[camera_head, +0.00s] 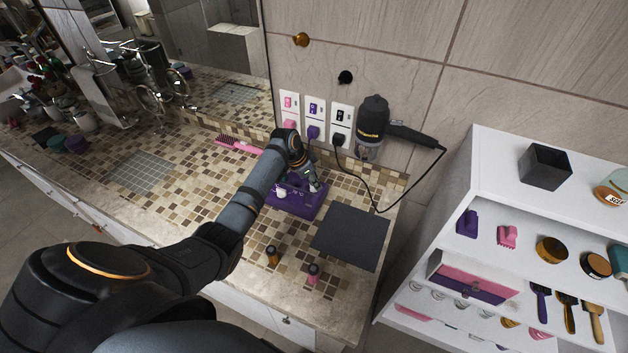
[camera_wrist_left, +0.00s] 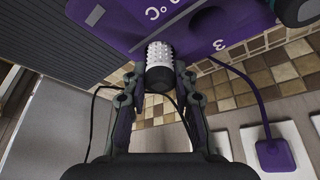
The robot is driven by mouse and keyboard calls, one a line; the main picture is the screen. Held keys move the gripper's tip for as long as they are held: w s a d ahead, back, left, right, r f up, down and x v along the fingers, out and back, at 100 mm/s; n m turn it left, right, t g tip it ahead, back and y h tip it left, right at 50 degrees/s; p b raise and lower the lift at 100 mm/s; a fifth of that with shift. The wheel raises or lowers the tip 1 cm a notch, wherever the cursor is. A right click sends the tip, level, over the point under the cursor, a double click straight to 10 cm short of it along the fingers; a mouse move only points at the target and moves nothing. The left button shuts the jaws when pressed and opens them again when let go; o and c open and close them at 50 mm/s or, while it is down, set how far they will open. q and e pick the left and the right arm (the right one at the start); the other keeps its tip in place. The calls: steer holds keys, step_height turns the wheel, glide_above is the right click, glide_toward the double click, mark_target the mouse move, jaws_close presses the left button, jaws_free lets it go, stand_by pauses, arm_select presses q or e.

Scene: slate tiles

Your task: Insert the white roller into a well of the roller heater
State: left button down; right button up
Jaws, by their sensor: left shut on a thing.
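The purple roller heater (camera_head: 292,206) lies on the tiled counter below the wall sockets. Its purple face with white markings also fills the top of the left wrist view (camera_wrist_left: 205,30). My left gripper (camera_head: 313,184) is over the heater, partly hidden by its own arm. In the wrist view its fingers (camera_wrist_left: 160,88) are shut on the white roller (camera_wrist_left: 158,54), which has a bumpy white body and a dark end. The roller's far end points at the heater's face. I cannot tell whether it is inside a well. My right gripper is in neither view.
A dark mat (camera_head: 350,237) lies right of the heater, and two small bottles (camera_head: 272,256) (camera_head: 313,272) stand in front. A pink comb (camera_head: 238,144) lies behind; white shelves (camera_head: 455,185) stand right.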

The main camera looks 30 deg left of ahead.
arm_select(q)
steer(key=shift+f, duration=0.35)
steer(key=c, duration=1)
jaws_free()
steer(key=v, duration=1.2)
